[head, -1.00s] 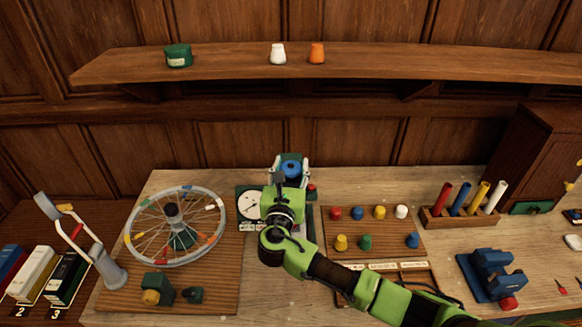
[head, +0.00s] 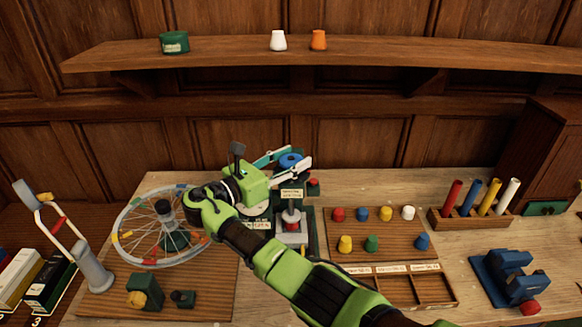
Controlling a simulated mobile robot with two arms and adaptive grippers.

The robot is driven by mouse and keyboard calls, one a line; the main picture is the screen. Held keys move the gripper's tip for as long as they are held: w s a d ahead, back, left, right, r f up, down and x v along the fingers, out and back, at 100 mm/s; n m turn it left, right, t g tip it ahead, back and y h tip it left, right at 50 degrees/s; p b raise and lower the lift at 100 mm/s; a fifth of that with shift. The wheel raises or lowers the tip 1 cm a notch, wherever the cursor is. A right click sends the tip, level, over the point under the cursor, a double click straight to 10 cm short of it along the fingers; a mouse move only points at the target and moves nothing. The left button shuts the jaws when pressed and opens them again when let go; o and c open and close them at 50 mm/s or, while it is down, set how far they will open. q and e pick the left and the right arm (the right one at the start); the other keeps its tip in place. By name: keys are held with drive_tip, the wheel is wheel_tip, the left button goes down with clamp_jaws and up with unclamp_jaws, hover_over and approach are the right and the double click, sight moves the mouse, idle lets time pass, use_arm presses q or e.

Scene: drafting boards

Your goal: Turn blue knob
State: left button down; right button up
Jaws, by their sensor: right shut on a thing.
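A round blue knob (head: 290,161) with a dark centre sits on the dark green device at the back middle of the bench. My right gripper (head: 286,162) comes at it from the left. Its two light fingers lie on either side of the knob, one behind and one in front, and are shut on it. The front finger and the gripper's green body hide part of the device. A label and a red part (head: 291,218) on a grey base show in front of the knob. My left gripper is not in view.
A spoked wheel (head: 124,236) stands left of my right arm. A board (head: 385,226) with several coloured pegs and a rack (head: 440,215) of coloured tubes stand right. A blue clamp-like block (head: 508,278) is at front right. A shelf (head: 380,57) runs above.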

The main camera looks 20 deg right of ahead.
sight(292, 158)
drive_tip(key=shift+w+r+m+g, duration=0.1)
drive_tip(key=shift+r+m+g, duration=0.1)
drive_tip(key=shift+m+g, duration=0.1)
idle(0.4)
drive_tip(key=o, duration=1.1)
drive_tip(key=shift+o, duration=0.2)
drive_tip(key=shift+d+f, duration=0.1)
wheel_tip(292, 158, up, 10)
drive_tip(key=shift+b, duration=0.3)
